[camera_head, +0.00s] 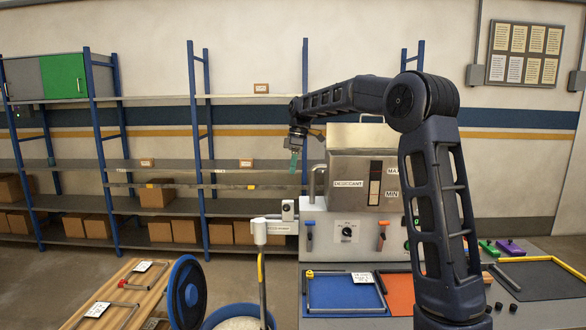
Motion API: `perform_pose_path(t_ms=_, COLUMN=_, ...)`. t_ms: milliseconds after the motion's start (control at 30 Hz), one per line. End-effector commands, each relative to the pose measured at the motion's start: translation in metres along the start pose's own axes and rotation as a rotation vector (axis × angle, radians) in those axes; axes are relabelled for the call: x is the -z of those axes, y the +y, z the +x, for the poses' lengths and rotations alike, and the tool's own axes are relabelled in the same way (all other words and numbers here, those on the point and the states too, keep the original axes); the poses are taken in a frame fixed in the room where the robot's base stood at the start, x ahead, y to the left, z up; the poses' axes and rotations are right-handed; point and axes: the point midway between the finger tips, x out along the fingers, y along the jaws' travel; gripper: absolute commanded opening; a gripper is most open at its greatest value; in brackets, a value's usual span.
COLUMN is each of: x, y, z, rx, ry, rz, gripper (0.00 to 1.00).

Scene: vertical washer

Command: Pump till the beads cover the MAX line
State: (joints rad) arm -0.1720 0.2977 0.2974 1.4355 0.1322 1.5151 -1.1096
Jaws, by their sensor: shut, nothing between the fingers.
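The grey washer (345,165) stands on the bench at centre right. A narrow sight window (375,183) on its front has light and dark parts; the bead level is too small to read. The MAX label (393,171) and MIN label (391,194) are to its right. A post with a white top (259,233) and a yellow section stands left of the bench; I cannot tell if it is the pump handle. White beads or grains (238,323) show in a blue tub at the bottom. My gripper (294,163) is shut and empty, pointing down in the air left of the washer.
A round blue lid (187,293) stands tilted beside the tub. A wooden board (105,295) with tools is at lower left. Blue (342,293) and orange (397,292) mats lie before the washer. My arm hides the washer's right part. Shelves with boxes line the back wall.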

Motion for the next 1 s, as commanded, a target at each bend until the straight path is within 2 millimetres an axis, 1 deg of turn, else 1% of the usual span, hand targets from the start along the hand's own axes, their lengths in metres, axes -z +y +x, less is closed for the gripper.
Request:
perform_pose_path(t_ms=33, x=0.0, y=0.0, z=0.01, rx=0.002, ry=-0.001, rz=0.0, gripper=0.0)
perform_pose_path(t_ms=100, x=0.0, y=-0.001, z=0.022, rx=0.002, ry=-0.001, rz=0.0, gripper=0.0)
perform_pose_path(t_ms=400, x=0.0, y=-0.001, z=0.074, rx=0.002, ry=-0.001, rz=0.0, gripper=0.0)
perform_pose_path(t_ms=500, x=0.0, y=-0.001, z=0.088, rx=0.002, ry=-0.001, rz=0.0, gripper=0.0)
perform_pose_path(t_ms=700, x=0.0, y=0.0, z=0.105, rx=0.001, ry=0.0, rz=0.0, gripper=0.0)
perform_pose_path(t_ms=1000, x=0.0, y=0.0, z=0.109, rx=0.0, ry=0.0, rz=0.0, gripper=0.0)
